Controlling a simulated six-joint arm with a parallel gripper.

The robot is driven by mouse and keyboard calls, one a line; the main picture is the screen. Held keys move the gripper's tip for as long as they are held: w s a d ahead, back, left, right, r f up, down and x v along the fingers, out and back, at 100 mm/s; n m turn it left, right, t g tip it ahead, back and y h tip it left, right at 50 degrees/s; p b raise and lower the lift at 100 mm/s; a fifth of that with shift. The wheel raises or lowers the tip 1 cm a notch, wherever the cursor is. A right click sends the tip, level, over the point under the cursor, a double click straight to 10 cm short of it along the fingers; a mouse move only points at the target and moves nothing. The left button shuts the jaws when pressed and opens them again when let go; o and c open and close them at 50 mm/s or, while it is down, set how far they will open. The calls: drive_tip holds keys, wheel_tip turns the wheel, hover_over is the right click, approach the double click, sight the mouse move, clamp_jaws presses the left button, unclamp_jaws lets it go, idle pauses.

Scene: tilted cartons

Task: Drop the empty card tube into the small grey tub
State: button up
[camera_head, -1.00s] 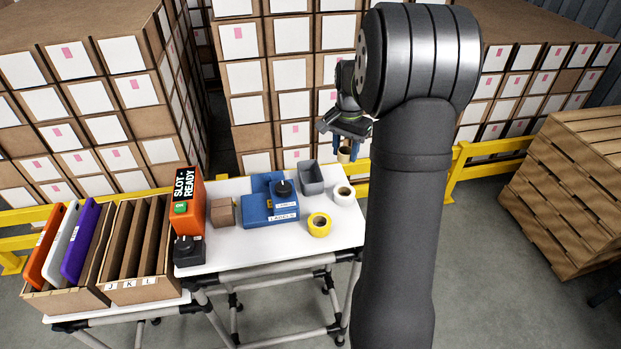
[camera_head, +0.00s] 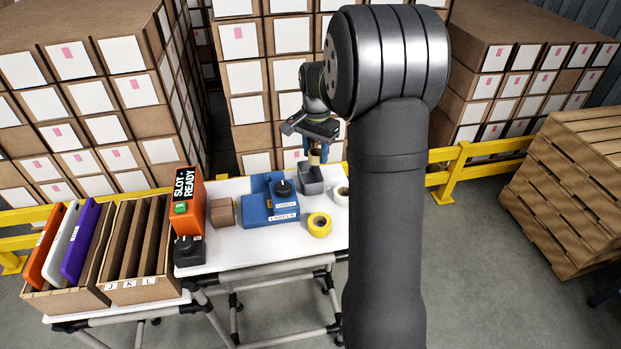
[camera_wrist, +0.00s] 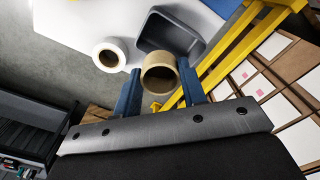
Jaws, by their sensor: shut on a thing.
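The empty card tube (camera_wrist: 159,75) is brown and hollow. My gripper (camera_wrist: 158,92) is shut on it, with one blue finger on each side in the wrist view. In the head view the tube (camera_head: 314,157) hangs below my gripper (camera_head: 313,150), over or just behind the small grey tub (camera_head: 312,184). In the wrist view the grey tub (camera_wrist: 170,33) lies just beyond the tube, which overlaps its near edge in the picture. The part of the tub's inside that I can see looks empty.
A white roll (camera_head: 341,196) stands right of the tub, partly behind my arm. A yellow tape roll (camera_head: 319,225), a blue label dispenser (camera_head: 262,210) and a cardboard box (camera_head: 223,212) share the white table (camera_head: 240,250). A yellow rail (camera_head: 458,165) runs behind.

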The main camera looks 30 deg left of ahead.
drive_tip(key=shift+f, duration=0.2)
drive_tip(key=o, duration=1)
wheel_tip(320, 180, up, 17)
drive_tip(key=shift+r, duration=0.2)
drive_tip(key=shift+f, duration=0.1)
wheel_tip(320, 180, down, 15)
idle(0.8)
drive_tip(key=shift+f, duration=0.25)
